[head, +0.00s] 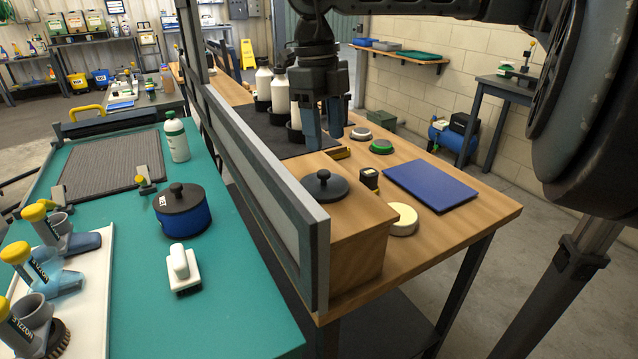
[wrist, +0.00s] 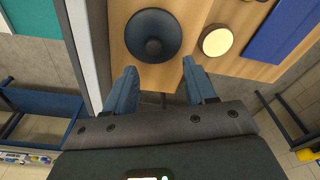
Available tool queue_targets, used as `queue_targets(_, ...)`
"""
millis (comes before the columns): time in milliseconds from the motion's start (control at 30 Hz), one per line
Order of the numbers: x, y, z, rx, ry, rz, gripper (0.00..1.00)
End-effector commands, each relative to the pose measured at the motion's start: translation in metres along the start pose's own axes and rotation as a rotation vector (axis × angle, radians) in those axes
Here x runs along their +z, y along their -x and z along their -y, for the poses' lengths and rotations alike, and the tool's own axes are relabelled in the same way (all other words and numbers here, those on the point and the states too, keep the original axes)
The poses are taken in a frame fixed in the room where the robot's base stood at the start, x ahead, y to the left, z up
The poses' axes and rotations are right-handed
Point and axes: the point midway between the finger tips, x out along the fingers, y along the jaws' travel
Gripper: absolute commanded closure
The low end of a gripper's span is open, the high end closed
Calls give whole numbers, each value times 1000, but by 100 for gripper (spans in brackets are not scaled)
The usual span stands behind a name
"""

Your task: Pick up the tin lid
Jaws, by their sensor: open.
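A dark round lid with a knob (head: 325,185) lies on top of a wooden block at the near end of the wooden bench. It also shows in the wrist view (wrist: 153,35), top centre, beyond my fingertips. My gripper (head: 326,140) points down over the bench, above and apart from the lid on the block. Its blue fingers are open with nothing between them in the wrist view (wrist: 160,68).
The upright grey divider (head: 262,170) runs close along the block's left side. A cream round pad (head: 403,220), a small dark box (head: 369,178) and a blue mat (head: 430,186) lie right of the block. White bottles (head: 279,92) stand on a dark mat behind.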

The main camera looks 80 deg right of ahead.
Motion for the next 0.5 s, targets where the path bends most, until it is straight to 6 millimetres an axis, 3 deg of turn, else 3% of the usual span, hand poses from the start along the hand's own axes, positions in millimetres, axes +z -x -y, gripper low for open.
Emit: queue_targets(500, 4, -60, -9, 6, 3, 1, 45)
